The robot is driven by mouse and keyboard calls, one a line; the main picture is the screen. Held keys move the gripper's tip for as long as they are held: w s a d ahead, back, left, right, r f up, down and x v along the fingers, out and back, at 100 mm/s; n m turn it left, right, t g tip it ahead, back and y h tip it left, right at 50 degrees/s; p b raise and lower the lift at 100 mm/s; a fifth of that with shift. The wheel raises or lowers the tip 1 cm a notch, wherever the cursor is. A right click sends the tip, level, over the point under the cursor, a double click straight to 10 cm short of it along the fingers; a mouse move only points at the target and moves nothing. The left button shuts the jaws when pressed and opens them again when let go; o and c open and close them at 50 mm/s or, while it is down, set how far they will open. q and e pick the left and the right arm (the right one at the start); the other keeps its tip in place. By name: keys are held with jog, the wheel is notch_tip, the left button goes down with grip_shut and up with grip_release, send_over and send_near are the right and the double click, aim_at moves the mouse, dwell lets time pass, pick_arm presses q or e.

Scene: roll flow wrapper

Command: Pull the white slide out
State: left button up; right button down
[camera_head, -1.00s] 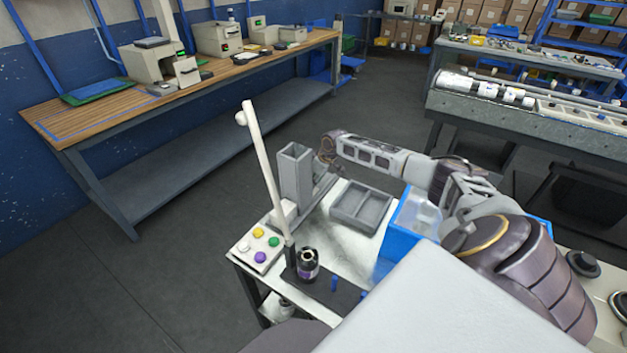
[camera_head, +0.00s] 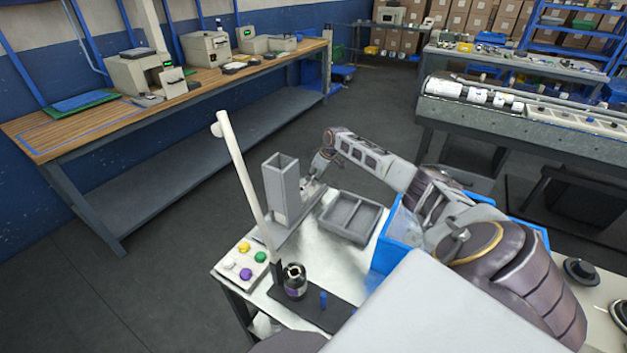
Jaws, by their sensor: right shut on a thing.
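A tall grey square tube (camera_head: 281,184) stands over a grey rail (camera_head: 290,237) on the white table. The white slide (camera_head: 280,218) shows only as a small pale part at the tube's foot; the rest is hidden by the tube and rail. My right gripper (camera_head: 312,183) is low at the far right end of the rail, behind the tube, with its fingers shut on what looks like the slide's far end. The fingertips are small and the contact is hard to make out. My left gripper is not in view.
A tilted white pole (camera_head: 243,180) rises left of the tube. Open floor lies behind the tube.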

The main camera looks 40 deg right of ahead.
jog(key=shift+d+r, duration=0.2)
jog(key=shift+d, duration=0.05)
jog(key=c, duration=1.5)
grip_release()
jog(key=o, duration=0.3)
jog(key=shift+d+f, duration=0.1)
jog(key=shift+f, duration=0.05)
jog(key=v, duration=1.2)
